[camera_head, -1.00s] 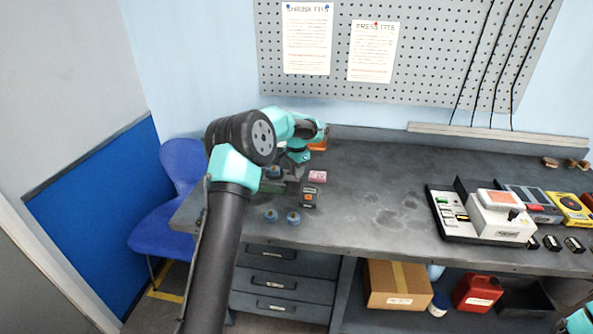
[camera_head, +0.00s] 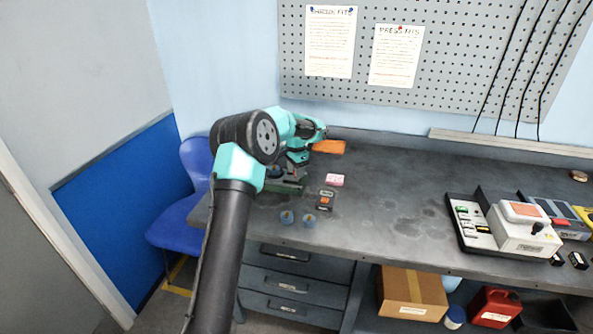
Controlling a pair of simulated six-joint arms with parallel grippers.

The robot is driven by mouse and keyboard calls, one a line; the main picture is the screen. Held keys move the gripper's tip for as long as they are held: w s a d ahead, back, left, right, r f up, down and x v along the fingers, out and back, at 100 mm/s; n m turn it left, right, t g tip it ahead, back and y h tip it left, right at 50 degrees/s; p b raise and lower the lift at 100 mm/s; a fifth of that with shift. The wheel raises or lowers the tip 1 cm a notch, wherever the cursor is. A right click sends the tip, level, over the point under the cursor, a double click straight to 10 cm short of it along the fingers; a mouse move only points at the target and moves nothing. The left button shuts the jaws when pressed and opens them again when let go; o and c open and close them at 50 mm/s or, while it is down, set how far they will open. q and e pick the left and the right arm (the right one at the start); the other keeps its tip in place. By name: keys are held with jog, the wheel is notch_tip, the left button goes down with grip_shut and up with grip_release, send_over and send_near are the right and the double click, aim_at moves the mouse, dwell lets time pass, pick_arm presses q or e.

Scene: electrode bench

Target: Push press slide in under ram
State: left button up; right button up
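My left arm reaches over the left end of the bench. Its gripper (camera_head: 291,182) is low over the bench top, small and partly covered by my own wrist, so its opening cannot be made out. A dark green-grey flat piece (camera_head: 286,188) lies at the gripper, perhaps part of the press or its slide. I cannot tell whether they touch. No ram shows clearly; my arm hides the area behind it. A small black block with an orange face (camera_head: 325,203) stands just right of the gripper. My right gripper is not in view.
Two blue cups (camera_head: 287,217) stand near the front edge. A pink pad (camera_head: 335,180) and an orange object (camera_head: 328,146) lie right of and behind the gripper. A white-and-red device (camera_head: 522,229) stands at right. The middle of the bench (camera_head: 400,195) is clear.

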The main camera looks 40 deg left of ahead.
pick_arm(q)
jog(key=shift+o, duration=0.4)
notch_tip(320, 180, up, 17)
jog(key=shift+r, duration=0.2)
dwell(0.3)
